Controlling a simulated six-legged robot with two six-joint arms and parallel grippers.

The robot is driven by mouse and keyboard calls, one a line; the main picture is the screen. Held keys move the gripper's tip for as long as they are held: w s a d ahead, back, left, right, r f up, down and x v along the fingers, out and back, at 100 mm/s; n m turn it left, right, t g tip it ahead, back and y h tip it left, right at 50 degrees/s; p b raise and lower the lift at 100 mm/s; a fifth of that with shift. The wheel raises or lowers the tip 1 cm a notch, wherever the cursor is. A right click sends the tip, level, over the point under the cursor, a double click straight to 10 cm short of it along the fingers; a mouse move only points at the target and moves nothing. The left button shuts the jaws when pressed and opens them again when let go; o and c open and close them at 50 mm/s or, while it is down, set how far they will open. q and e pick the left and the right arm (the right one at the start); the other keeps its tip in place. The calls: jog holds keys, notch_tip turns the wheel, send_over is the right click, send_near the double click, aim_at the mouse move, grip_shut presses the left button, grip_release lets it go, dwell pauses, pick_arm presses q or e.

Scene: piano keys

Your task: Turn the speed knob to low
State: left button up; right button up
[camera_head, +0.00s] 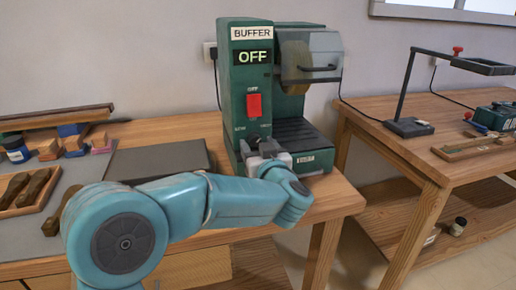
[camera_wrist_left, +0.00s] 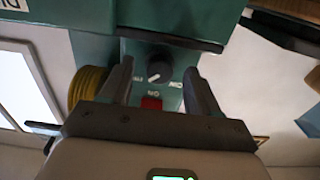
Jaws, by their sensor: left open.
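The speed knob (camera_wrist_left: 158,71) is a dark round knob with a pale pointer mark on the green front of the buffer (camera_head: 244,75). The left wrist view is upside down; small labels flank the knob, blurred. The pointer seems to face lower left there, toward the switch side. My left gripper (camera_wrist_left: 157,66) is open, with one finger on each side of the knob and gaps showing. My right gripper is not in view.
A red switch (camera_head: 254,105) sits above the gripper, and the display (camera_head: 252,57) reads OFF. A clear guard (camera_head: 311,56) covers the yellow wheel. Wooden pieces and a tray (camera_head: 27,190) lie on the left bench. A second table (camera_head: 410,150) stands at right.

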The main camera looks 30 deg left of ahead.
pick_arm(q)
jog(key=shift+w, duration=0.1)
jog(key=c, duration=1)
jog(key=shift+c, duration=0.2)
jog(key=shift+n, duration=0.4)
jog(key=n+b, duration=0.2)
jog(key=n, duration=0.2)
jog(key=shift+f+n, duration=0.1)
jog(key=shift+n, duration=0.2)
jog(key=n+b, duration=0.2)
jog(key=n, duration=0.2)
jog(key=shift+n, duration=0.3)
jog(key=n+b, duration=0.2)
jog(key=n, duration=0.1)
jog(key=shift+r+n+b, duration=0.2)
jog(key=shift+n+b, duration=1.3)
jog(key=shift+n, duration=1)
